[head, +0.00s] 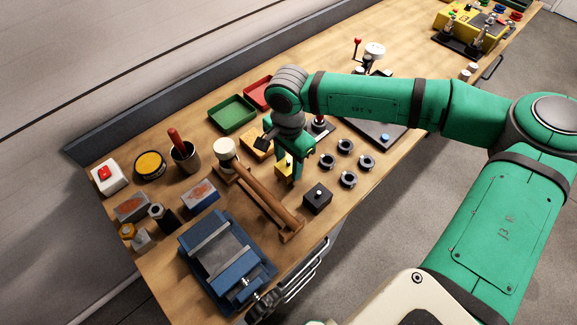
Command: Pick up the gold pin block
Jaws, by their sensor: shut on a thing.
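The gold pin block (283,168) is a small yellow block near the middle of the bench, partly hidden by the green fingers. My gripper (289,162) points down from above and is shut on it. The head view does not show clearly whether the block touches the bench or is just above it. Its pin is hidden.
A wooden-handled mallet (265,199) lies close on the left, and a black pin block (318,197) stands in front. Several dark rings (345,146) lie to the right. A flat yellow block (257,145), a green tray (233,113) and a red tray (257,92) are behind. A blue vise (222,255) stands at the front left.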

